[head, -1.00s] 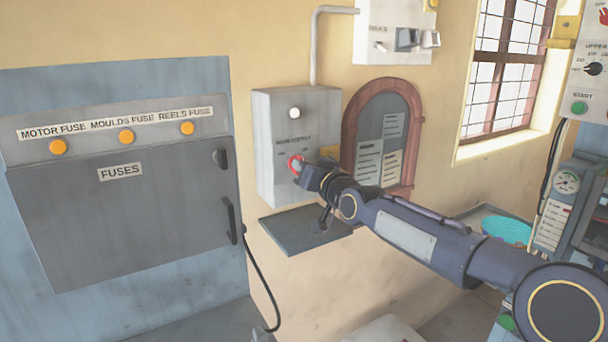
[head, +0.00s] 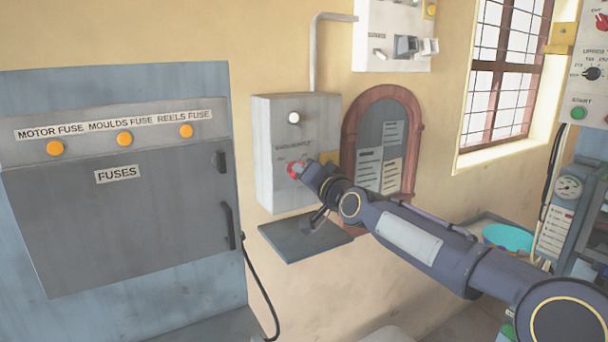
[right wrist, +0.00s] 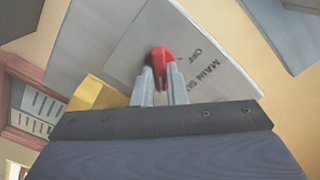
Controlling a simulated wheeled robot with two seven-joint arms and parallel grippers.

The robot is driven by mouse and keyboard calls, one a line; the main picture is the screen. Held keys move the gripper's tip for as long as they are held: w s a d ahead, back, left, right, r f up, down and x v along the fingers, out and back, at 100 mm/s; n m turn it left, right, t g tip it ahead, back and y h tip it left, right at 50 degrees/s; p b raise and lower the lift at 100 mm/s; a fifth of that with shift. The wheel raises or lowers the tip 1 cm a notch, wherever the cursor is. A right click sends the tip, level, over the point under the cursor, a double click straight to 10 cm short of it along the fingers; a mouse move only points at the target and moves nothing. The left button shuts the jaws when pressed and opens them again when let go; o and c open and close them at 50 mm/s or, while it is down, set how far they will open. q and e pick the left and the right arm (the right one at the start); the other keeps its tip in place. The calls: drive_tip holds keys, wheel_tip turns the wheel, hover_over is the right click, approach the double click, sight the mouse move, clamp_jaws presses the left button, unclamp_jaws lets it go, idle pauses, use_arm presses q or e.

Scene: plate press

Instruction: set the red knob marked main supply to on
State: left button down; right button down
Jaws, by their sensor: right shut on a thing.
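The red knob (head: 295,168) sits on the front of a grey wall box (head: 265,150), below a white round lamp (head: 294,118). In the right wrist view the red knob (right wrist: 161,57) stands between my fingertips, beside the letters "OFF" and "MAIN SU...". The "ON" mark is not readable there. My right gripper (head: 302,170) reaches the knob from the right, and in the right wrist view my right gripper (right wrist: 160,75) is shut on it. The gripper hides part of the knob in the head view. My left gripper is not in view.
A dark shelf (head: 305,238) juts out below the box. A yellow part (head: 330,157) is at the box's right side, beside an arched board (head: 382,145). A grey fuse cabinet (head: 120,200) stands at the left. A white switch box (head: 393,35) hangs above.

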drive_tip(key=c, duration=1.5)
unclamp_jaws()
drive_tip(key=shift+o, duration=0.2)
drive_tip(key=b+v, duration=0.3)
drive_tip(key=v, duration=0.4)
drive_tip(key=shift+s+d, duration=0.2)
drive_tip(key=shift+s, duration=0.15)
